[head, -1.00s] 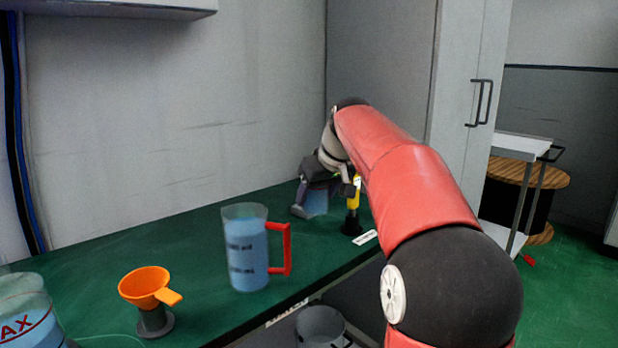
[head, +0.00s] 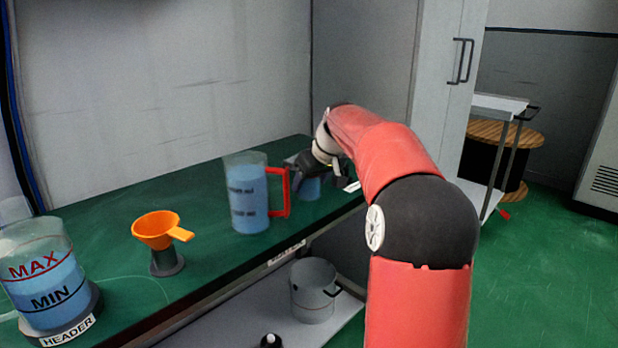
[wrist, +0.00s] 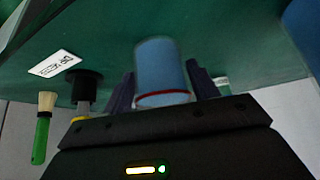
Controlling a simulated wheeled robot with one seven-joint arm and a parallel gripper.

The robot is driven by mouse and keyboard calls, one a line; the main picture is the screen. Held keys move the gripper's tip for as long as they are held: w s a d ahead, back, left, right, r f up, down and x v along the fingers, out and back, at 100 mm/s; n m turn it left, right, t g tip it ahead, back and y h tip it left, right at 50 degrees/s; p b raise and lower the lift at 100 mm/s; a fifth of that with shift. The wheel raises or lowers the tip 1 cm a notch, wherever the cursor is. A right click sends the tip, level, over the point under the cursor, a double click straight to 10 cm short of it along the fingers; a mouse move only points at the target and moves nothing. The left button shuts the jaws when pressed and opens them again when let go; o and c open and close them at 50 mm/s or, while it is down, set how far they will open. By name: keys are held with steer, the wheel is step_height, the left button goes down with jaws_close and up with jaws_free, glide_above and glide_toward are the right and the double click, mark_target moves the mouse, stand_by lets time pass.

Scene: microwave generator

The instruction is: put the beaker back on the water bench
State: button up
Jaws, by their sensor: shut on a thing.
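My gripper (head: 308,176) is at the far part of the green water bench (head: 110,215), just right of the red-handled jug. In the wrist view my gripper (wrist: 162,84) has its dark fingers on both sides of a small clear beaker (wrist: 160,62) with blue liquid and a red line, and is shut on it. The beaker (head: 310,188) shows below the gripper in the head view, partly hidden by it. It looks close to the bench top; I cannot tell whether it touches.
The measuring jug (head: 247,195), orange funnel (head: 157,229) and header vessel (head: 45,285) stand left along the bench. A brush (wrist: 41,135) and a white label (wrist: 55,64) are near the gripper. A grey pot (head: 313,290) sits on the lower shelf.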

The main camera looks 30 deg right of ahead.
steer(key=o, duration=1.2)
steer(key=shift+r, duration=0.25)
steer(key=v, duration=1.1)
steer(key=shift+s+r, duration=0.2)
steer(key=shift+r, duration=0.05)
